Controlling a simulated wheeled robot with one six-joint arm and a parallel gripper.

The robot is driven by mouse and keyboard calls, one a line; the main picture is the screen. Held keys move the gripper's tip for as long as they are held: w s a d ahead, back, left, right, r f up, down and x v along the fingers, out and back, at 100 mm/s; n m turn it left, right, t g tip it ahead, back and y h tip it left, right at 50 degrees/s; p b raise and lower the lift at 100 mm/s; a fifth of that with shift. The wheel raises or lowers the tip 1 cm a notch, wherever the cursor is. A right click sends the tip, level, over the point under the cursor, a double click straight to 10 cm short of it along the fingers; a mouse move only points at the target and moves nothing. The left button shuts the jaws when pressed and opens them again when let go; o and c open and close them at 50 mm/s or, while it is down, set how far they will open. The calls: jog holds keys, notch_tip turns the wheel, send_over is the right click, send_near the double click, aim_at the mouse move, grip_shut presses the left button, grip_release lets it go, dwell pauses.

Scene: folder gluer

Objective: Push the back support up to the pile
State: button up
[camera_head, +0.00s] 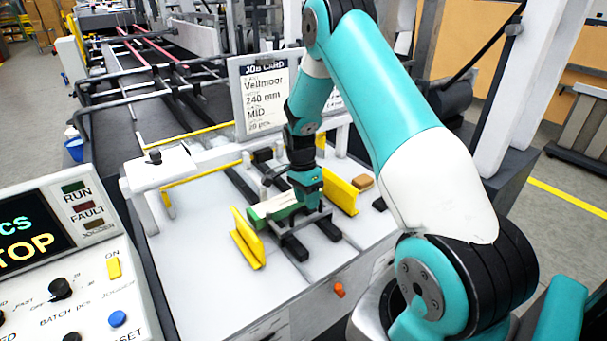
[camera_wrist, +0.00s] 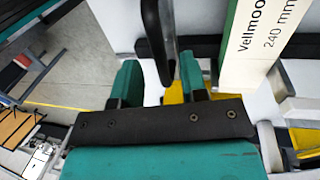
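The pile (camera_head: 272,207) is a low green-and-white stack of cartons on the white feeder table. In the wrist view the pile (camera_wrist: 257,45) shows its "Vellmoor 240 mm" label at the upper right. What looks like the back support (camera_head: 312,219) is a grey crosspiece on dark rails, just right of the pile; my gripper partly hides it, so I cannot tell whether it touches the pile. My gripper (camera_head: 308,200) points down over it. In the wrist view my gripper (camera_wrist: 160,85) has its two teal fingers apart, with a dark bar between or beyond them; no grip is visible.
Yellow guides stand left (camera_head: 247,240) and right (camera_head: 341,194) of the pile. A small brown block (camera_head: 363,182) lies by the right guide. A job card (camera_head: 264,95) stands behind, and the control panel (camera_head: 70,260) at left. The table's front left is clear.

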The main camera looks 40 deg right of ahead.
jog(key=w+r+b, duration=0.3)
jog(key=r, duration=1.3)
jog(key=shift+d, duration=0.15)
jog(key=shift+w+r, duration=0.1)
jog(key=s+a+r+n+t+y, duration=0.1)
jog(key=s+a+r+n, duration=0.25)
jog(key=a+n, duration=0.4)
jog(key=s+a+r+n+t, duration=0.15)
jog(key=s+a+n, duration=0.3)
jog(key=a, duration=0.65)
jog(key=s+a+n+y, duration=0.1)
jog(key=s+a+n, duration=0.5)
jog(key=s, duration=0.3)
jog(key=s+a+r+n+y, duration=0.1)
jog(key=s+a+n+y, duration=0.1)
jog(key=s+a+n, duration=0.5)
jog(key=s+n, duration=0.1)
jog(key=s, duration=0.1)
jog(key=shift+s+r+n, duration=0.25)
jog(key=shift+s+n, duration=0.05)
jog(key=shift+d, duration=0.1)
